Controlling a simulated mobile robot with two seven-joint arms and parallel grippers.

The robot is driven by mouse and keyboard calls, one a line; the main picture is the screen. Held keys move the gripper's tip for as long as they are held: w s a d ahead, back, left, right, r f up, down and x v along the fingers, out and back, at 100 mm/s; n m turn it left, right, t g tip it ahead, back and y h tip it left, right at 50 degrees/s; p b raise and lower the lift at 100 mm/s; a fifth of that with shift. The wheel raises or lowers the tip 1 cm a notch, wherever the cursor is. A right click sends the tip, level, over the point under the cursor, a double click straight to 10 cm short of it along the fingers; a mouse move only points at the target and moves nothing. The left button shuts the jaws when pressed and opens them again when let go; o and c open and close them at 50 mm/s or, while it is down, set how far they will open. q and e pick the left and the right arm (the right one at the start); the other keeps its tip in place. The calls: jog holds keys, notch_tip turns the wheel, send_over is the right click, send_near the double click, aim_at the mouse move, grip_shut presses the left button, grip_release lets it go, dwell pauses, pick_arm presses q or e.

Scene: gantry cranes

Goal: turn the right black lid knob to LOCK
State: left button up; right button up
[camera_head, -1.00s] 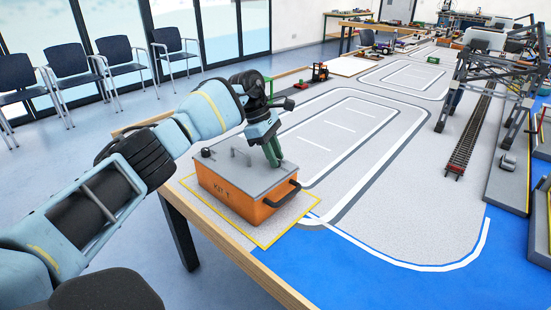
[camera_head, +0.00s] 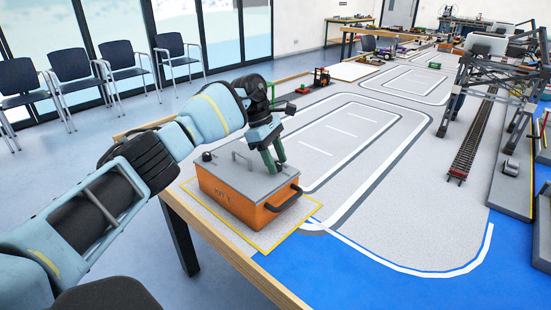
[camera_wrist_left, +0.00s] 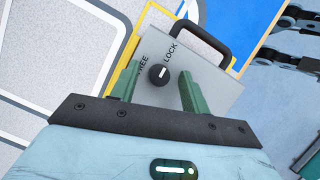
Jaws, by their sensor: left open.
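The orange box (camera_head: 233,207) with a grey lid (camera_head: 232,175) stands on the table. The right black lid knob (camera_wrist_left: 159,74) shows in the left wrist view, with FREE and LOCK printed beside it. Its white mark points up the picture, roughly towards LOCK; the exact angle is hard to tell. In the head view the fingers hide this knob. My left gripper (camera_head: 273,162) is over the lid's right end. It is open, its green fingers on either side of the knob with gaps between. The other black knob (camera_head: 207,156) is at the lid's left end.
A yellow outline (camera_head: 262,247) surrounds the box. The gantry crane (camera_head: 495,80) and track (camera_head: 468,145) are farther right. The blue area (camera_head: 360,270) is clear.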

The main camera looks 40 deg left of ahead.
pick_arm(q)
jog(key=v, duration=0.7)
jog(key=shift+a+r, duration=0.2)
jog(key=shift+r, duration=0.15)
